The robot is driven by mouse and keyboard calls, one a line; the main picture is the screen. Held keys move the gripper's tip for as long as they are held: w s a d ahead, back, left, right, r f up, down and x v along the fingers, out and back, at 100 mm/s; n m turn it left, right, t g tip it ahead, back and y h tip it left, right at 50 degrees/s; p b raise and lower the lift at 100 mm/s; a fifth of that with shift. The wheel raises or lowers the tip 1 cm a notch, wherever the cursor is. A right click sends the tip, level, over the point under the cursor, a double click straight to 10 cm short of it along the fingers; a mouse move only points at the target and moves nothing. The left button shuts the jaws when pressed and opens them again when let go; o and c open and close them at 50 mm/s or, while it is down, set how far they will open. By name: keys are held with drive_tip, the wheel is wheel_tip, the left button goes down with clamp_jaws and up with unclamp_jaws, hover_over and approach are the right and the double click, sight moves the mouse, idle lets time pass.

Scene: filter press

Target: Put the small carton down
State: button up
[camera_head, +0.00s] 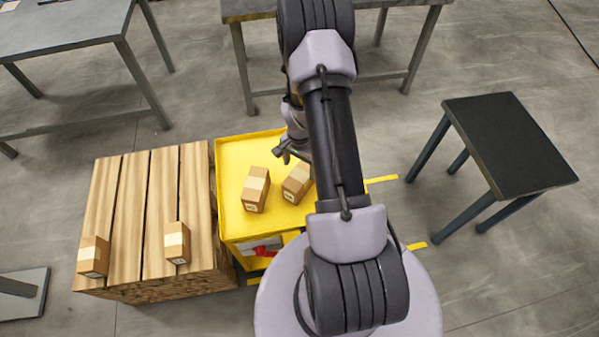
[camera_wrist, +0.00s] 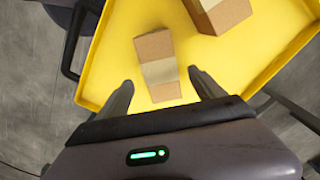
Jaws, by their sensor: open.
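Two small brown cartons with pale tape stand on the yellow cart top (camera_head: 232,160). The right carton (camera_head: 298,183) is partly hidden by my arm; the left carton (camera_head: 256,190) is in full view. My gripper (camera_head: 287,150) is just beyond the right carton, over the far part of the cart. In the wrist view, my gripper (camera_wrist: 163,92) is open, its fingers apart. One carton, apparently the right one (camera_wrist: 157,65), shows between and ahead of the fingertips, with no visible grip on it. The other carton (camera_wrist: 220,12) is cut off at the top.
A wooden-topped stack (camera_head: 145,220) left of the cart bears two more cartons, (camera_head: 93,257) and (camera_head: 177,242), near its front. A black-topped table (camera_head: 510,140) stands right. Grey tables (camera_head: 60,28) stand at the back. The cart has a raised yellow rim.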

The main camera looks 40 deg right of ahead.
wheel_tip(320, 180, up, 2)
drive_tip(key=shift+r, duration=0.2)
drive_tip(key=w+a+r+n+t, duration=0.1)
drive_tip(key=a+r+n, duration=0.1)
drive_tip(key=a+r, duration=0.5)
drive_tip(key=a+r+n+t, duration=0.1)
drive_tip(key=a+r, duration=0.1)
drive_tip(key=r, duration=0.9)
drive_tip(key=w+a+r+n+t, duration=0.1)
drive_tip(key=a+r+n, duration=0.1)
drive_tip(key=a+r, duration=0.5)
drive_tip(key=s+a+r+n+t+y, duration=0.2)
drive_tip(key=s+a+r+n, duration=0.4)
drive_tip(key=s+a+r, duration=0.5)
drive_tip(key=s+r, duration=0.2)
drive_tip(key=s, duration=0.1)
drive_tip(key=shift+s+a+r+t, duration=0.15)
drive_tip(key=shift+s+r+t, duration=0.1)
drive_tip(key=shift+t, duration=0.15)
